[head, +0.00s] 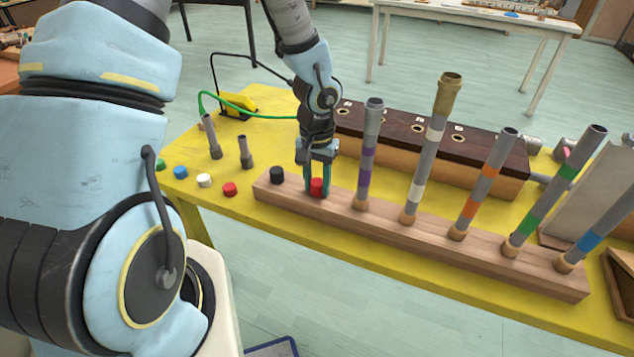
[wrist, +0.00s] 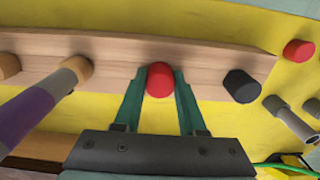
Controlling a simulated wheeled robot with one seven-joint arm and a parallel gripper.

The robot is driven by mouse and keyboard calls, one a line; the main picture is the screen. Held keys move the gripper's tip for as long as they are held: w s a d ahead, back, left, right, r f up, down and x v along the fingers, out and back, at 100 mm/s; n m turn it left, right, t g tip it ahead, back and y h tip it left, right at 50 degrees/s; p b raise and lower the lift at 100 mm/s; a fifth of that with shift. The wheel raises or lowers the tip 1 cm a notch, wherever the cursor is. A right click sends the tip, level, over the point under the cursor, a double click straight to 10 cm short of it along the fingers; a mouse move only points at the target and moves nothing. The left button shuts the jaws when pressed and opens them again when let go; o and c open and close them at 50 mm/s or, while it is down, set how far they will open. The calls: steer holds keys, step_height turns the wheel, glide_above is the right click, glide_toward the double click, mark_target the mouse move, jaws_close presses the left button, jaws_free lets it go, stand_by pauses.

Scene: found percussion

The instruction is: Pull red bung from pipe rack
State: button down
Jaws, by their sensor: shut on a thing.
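The red bung (head: 317,186) sits at the wooden pipe rack (head: 400,232), near its left end. My gripper (head: 317,188) points down over the rack with its teal fingers on either side of the red bung and shut on it. In the wrist view the red bung (wrist: 160,79) lies between the two fingertips (wrist: 160,82), against the rack (wrist: 125,60). I cannot tell whether the bung's lower end is in its hole. A black bung (head: 277,175) sits in the rack just left of the gripper; it also shows in the wrist view (wrist: 241,86).
Several banded grey pipes stand in the rack to the right, the purple-banded one (head: 368,150) nearest. Loose coloured caps, one red (head: 230,189), lie on the yellow table (head: 265,225) at left. Two short grey pipes (head: 212,138) and a dark-topped wooden box (head: 430,135) stand behind.

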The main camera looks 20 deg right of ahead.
mark_target(317, 181)
steer(key=shift+r, duration=0.15)
steer(key=shift+r+p, duration=1.25)
steer(key=shift+r, duration=0.1)
steer(key=shift+r+p, duration=1.25)
steer(key=shift+r, duration=0.25)
